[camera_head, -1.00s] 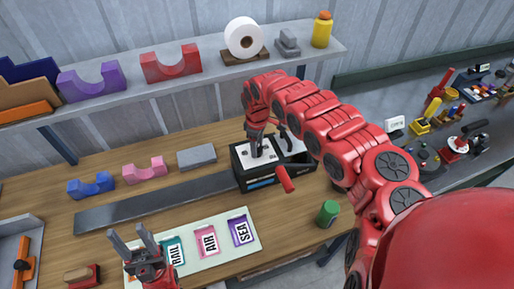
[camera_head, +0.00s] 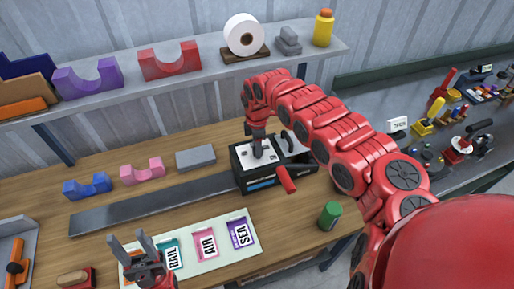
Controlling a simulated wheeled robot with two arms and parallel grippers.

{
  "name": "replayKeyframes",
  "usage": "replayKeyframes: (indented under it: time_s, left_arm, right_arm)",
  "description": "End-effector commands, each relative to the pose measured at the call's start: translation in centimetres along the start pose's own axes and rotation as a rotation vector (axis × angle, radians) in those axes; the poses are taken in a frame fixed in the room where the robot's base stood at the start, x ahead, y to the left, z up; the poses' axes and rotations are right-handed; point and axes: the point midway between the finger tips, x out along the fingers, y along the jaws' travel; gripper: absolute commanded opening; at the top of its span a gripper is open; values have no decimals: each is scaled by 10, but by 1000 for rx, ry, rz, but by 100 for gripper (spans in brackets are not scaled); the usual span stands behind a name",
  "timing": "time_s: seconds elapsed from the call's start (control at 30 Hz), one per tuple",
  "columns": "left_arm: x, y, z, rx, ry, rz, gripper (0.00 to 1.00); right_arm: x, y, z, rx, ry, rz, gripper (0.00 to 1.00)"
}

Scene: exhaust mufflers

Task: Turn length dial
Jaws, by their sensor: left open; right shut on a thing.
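A black box-shaped machine (camera_head: 262,183) with a pale top panel stands on the wooden bench, with a red-handled lever (camera_head: 286,181) at its front. My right gripper (camera_head: 258,152) points down onto the left part of the top panel and is shut on a small part there, which looks like the length dial. The gripper hides this part, so its setting cannot be read. My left gripper (camera_head: 129,243) is open and empty, with its fingers up, near the left end of the label card at the front of the bench.
The label card (camera_head: 190,262) bears RAIL, AIR and SEA labels. A green can (camera_head: 329,216) stands right of the machine, near the bench edge. Blue (camera_head: 88,186) and pink (camera_head: 142,172) cradles and a grey block (camera_head: 196,157) lie left. A shelf (camera_head: 205,72) runs above the bench behind.

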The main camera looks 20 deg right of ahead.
Motion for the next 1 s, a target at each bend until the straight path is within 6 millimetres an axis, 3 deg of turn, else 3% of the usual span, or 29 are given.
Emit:
replayKeyframes:
  time_s: [0.4,0.43,0.6,1.0]
  left_arm:
    - [0,0,0,0,0,0,50]
    - [0,0,0,0,0,0,50]
    - [0,0,0,0,0,0,50]
    - [-4,0,1,0,0,0,50]
  right_arm:
    - [0,0,1,-5,-1,-1,0]
    - [0,0,1,-5,-1,-1,49]
    - [0,0,0,-6,-1,0,77]
    - [-8,1,1,-4,0,2,77]
